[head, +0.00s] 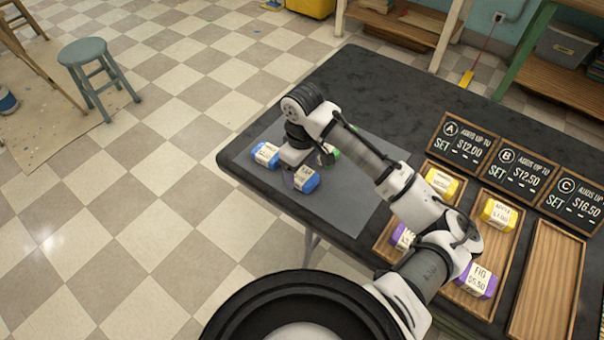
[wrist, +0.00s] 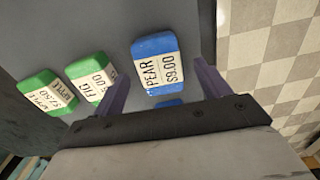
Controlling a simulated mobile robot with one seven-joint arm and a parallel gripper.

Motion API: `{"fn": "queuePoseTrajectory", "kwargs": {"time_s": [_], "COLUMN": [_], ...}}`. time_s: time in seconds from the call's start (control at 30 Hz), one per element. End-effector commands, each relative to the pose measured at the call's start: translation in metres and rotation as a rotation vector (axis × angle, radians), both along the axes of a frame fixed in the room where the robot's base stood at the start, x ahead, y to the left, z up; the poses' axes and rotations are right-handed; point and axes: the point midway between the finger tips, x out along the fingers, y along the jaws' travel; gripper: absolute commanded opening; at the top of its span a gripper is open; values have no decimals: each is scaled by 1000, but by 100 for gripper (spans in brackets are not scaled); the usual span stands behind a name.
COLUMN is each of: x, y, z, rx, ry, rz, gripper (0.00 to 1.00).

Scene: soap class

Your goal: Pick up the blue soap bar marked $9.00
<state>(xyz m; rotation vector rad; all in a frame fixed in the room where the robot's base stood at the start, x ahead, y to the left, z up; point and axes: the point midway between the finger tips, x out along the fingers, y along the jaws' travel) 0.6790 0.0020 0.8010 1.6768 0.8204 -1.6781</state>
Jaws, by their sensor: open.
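In the wrist view a blue soap bar (wrist: 157,50) has a white label reading PEAR $9.00. It lies flat on the grey mat. My gripper (wrist: 159,68) is open, with one finger on each side of this bar's near part in the picture; I cannot tell the height gap. A second blue bar (wrist: 168,103) is mostly hidden behind the gripper's edge. In the head view my gripper (head: 293,170) is over the mat among two blue bars, one at the left (head: 264,153) and one nearer (head: 308,181). Their prices are too small to read there.
Two green bars, FIG (wrist: 92,75) and APPLE (wrist: 47,92), lie left of the blue bar. Wooden trays (head: 541,285) stand at the table's right, some holding yellow and purple bars. Price signs (head: 515,172) stand behind them. The table's left edge is close.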

Motion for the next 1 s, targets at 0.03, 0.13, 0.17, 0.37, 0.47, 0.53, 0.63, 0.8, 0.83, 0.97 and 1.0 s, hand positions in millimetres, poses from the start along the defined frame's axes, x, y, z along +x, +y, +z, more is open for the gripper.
{"fn": "queuePoseTrajectory", "kwargs": {"time_s": [0.03,0.13,0.17,0.37,0.47,0.53,0.63,0.8,0.83,0.97,1.0], "x": [0,0,0,1,1,1,1,1,1,1,1], "y": [0,0,0,0,0,0,0,0,0,0,0], "z": [-6,-16,-18,-20,-20,-20,-19,-19,-19,-19,-19], "rx": [-1,0,-1,1,1,0,0,-1,0,0,0], "ry": [2,1,1,-1,-1,0,0,-1,-1,-1,-1], "rz": [-1,-1,-1,0,0,0,0,0,0,0,0], "gripper": [75,75,75,75,68,58,45,24,24,24,24]}}
